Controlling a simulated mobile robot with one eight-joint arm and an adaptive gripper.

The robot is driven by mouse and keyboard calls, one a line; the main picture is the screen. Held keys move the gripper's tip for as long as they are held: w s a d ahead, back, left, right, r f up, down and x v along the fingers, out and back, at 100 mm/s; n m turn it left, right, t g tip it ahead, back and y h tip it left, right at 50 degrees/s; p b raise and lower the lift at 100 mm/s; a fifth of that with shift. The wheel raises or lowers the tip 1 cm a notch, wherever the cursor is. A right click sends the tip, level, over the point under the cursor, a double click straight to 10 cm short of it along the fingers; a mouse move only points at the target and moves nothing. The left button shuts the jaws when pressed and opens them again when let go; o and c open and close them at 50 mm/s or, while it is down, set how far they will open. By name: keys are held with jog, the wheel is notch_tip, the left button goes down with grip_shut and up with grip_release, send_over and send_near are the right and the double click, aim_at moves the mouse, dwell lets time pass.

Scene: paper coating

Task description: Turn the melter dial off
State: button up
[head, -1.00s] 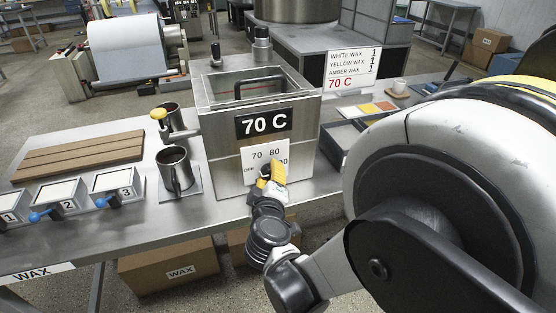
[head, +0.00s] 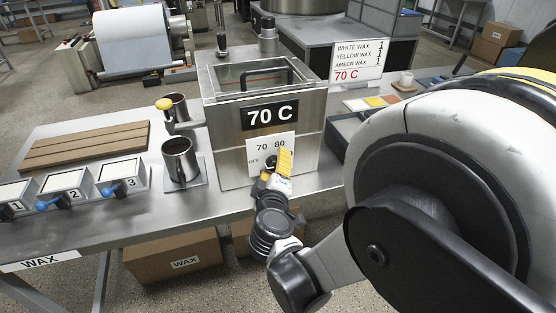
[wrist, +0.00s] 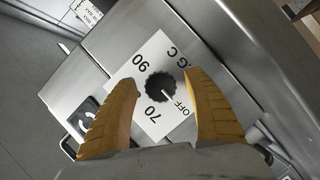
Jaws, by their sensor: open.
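The melter (head: 228,130) is a steel box on the bench with a black "70 C" display (head: 270,116). Its black dial (wrist: 160,87) sits on a white label plate (wrist: 152,52) marked 70, 90, DEG C and OFF. The 80 is hidden in the wrist view, apparently behind a finger. The white mark on the dial points toward OFF. My gripper (wrist: 163,80) is open, its two yellow fingers on either side of the dial with gaps to it. In the head view my gripper (head: 282,162) is in front of the plate and partly covers the dial.
Metal cups (head: 180,161) stand left of the melter. Several numbered wax dispensers (head: 122,172) and a wooden board (head: 85,148) are farther left. A sign (head: 358,62) and colour samples (head: 376,101) are at right. Wax boxes (head: 172,258) sit below the bench.

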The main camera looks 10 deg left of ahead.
jog(key=v, duration=1.2)
jog(key=shift+s, duration=0.1)
jog(key=w+d+m+g+h, duration=0.2)
jog(key=d+m, duration=0.1)
jog(key=d, duration=0.6)
jog(key=w+d+m+g+h, duration=0.2)
jog(key=d+m, duration=0.1)
jog(key=d, duration=0.5)
jog(key=s+d+r+m+g, duration=0.1)
jog(key=s+d+m+g, duration=0.3)
jog(key=s+d+m, duration=0.4)
jog(key=shift+s+d+r+y, duration=0.2)
jog(key=shift+s+d+y, duration=0.2)
jog(key=shift+s+d, duration=2.3)
